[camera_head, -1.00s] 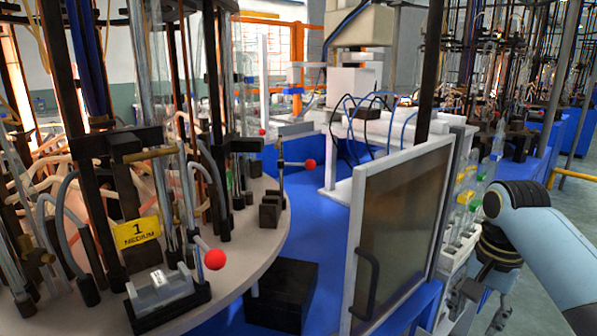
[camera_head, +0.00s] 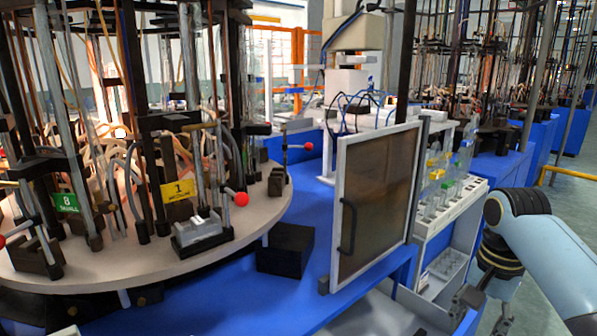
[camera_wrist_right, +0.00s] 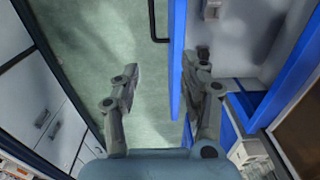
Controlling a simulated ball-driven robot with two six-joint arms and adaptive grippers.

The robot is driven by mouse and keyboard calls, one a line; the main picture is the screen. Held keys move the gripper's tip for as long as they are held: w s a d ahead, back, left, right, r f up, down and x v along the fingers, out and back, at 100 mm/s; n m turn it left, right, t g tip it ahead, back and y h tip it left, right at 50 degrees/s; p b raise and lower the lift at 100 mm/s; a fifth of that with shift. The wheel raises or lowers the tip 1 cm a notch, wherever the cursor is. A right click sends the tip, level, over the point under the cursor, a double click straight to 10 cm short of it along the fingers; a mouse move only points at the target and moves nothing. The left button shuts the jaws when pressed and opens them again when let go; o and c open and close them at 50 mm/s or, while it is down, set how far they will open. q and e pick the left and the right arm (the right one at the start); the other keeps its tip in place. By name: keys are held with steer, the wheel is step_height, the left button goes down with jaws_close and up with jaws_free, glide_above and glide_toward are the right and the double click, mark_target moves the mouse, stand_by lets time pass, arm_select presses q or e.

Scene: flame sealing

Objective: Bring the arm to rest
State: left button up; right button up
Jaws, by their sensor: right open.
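My right arm (camera_head: 548,240) comes in at the right edge of the head view, pale blue with dark joints, and bends downward beside the blue bench. Its gripper is low in the head view and only partly shows there. In the right wrist view my right gripper (camera_wrist_right: 162,72) is open, its two grey fingers wide apart with nothing between them. The fingers are above green floor (camera_wrist_right: 155,110), with the right finger close to a blue upright edge (camera_wrist_right: 177,60) in the picture. My left gripper is not in view.
A round turntable (camera_head: 130,265) with glass tubes and yellow and green tags stands at left. A framed dark panel (camera_head: 375,200) and a white rack (camera_head: 450,208) of vials stand between it and my right arm. White cabinets (camera_wrist_right: 35,95) show at left in the wrist view.

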arm_select(q)
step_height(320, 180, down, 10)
steer(key=b, duration=0.9)
arm_select(e)
steer(key=s+f+n, duration=1)
steer(key=s+f, duration=3.6)
steer(key=f, duration=0.1)
steer(key=shift+s+d+f+t+h, duration=0.2)
steer(key=shift+f+t+h, duration=0.1)
steer(key=shift+f+h, duration=0.1)
arm_select(q)
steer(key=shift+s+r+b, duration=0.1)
steer(key=shift+b, duration=0.2)
arm_select(e)
steer(key=shift+a, duration=0.1)
steer(key=shift+c, duration=0.3)
